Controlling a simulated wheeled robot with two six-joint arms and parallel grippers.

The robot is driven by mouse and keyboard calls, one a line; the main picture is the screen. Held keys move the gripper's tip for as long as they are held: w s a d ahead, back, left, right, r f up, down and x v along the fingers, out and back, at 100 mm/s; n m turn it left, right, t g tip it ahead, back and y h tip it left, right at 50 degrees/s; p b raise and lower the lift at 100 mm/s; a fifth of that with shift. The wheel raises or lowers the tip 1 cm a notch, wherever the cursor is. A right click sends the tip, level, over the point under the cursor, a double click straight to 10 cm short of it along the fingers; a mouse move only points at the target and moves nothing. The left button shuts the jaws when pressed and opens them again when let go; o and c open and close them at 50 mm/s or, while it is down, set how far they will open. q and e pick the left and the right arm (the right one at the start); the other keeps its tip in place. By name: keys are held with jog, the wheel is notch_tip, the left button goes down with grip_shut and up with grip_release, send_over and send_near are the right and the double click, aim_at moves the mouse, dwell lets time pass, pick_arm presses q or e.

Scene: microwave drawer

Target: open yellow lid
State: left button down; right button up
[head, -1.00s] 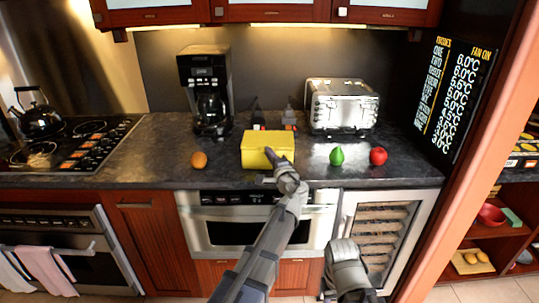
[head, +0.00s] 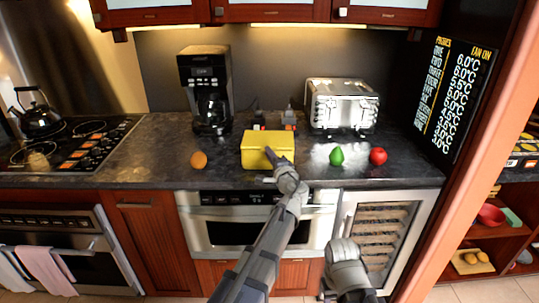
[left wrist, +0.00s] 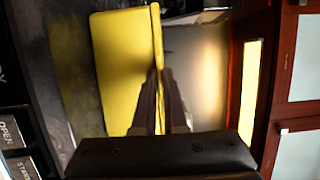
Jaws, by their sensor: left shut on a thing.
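A yellow box (head: 255,158) with a flat yellow lid (head: 268,138) stands on the dark counter, in the middle of the head view. My left gripper (head: 270,156) reaches up to the front of the box, at the lid's front edge. In the left wrist view the fingers (left wrist: 161,85) are close together on the lid edge (left wrist: 157,35), beside the yellow front wall (left wrist: 120,75). The fingers are shut on the lid. The lid looks down on the box, with no clear gap. My right arm shows at the bottom of the head view, but its fingers do not show.
An orange (head: 199,160) lies left of the box; a green pear (head: 336,155) and a red apple (head: 378,156) lie right. A coffee maker (head: 205,90) and a toaster (head: 341,103) stand behind. An oven with a handle (head: 255,215) is below the counter.

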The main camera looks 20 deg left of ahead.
aim_at(271, 142)
pick_arm(q)
jog(key=w+r+g+h+p, duration=0.1)
jog(key=r+p, duration=0.2)
jog(key=p, duration=0.4)
jog(key=w+r+m+g+h+p, duration=0.1)
jog(key=r+g+p, duration=0.1)
jog(key=p, duration=0.4)
jog(key=w+r+m+g+p, duration=0.1)
jog(key=r+g+p, duration=0.1)
jog(key=r+p, duration=0.3)
jog(key=shift+w+a+h+p, duration=0.1)
jog(key=shift+a+h+p, duration=0.25)
jog(key=shift+p, duration=1)
jog(key=w+a+r+m+g+h+p, duration=0.1)
jog(key=w+r+g+p, duration=0.4)
jog(key=w+p, duration=0.5)
jog(key=a+g+h+p, duration=0.1)
jog(key=p, duration=0.2)
jog(key=shift+w+r+m+g+p, duration=0.3)
jog(key=shift+m+g+p, duration=0.1)
jog(key=shift+a, duration=0.15)
